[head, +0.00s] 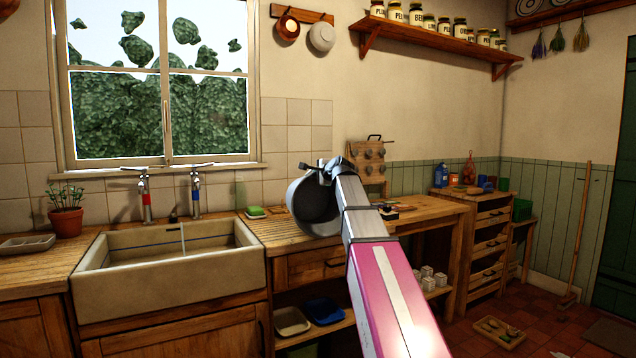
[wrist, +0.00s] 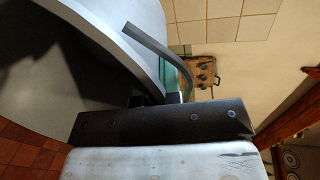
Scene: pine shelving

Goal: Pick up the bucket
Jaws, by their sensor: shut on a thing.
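The bucket (head: 312,208) is grey and tilted, with its open mouth toward the left, in front of the wooden counter in the head view. In the wrist view the bucket (wrist: 60,60) fills the upper left, with a curved dark strip beside its rim. My gripper (head: 325,172) is at the bucket's upper right edge and is shut on it. In the wrist view my gripper (wrist: 158,99) has its dark fingertips at the rim. The bucket's far side is hidden, and I cannot tell whether it touches the counter.
A stone sink (head: 170,285) with two taps stands to the left, and a potted plant (head: 66,212) beyond it. A green sponge (head: 255,212) lies on the counter. A pegged board (head: 367,165) stands behind my arm. Trays (head: 292,322) sit on the lower shelf. A broom (head: 580,235) leans right.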

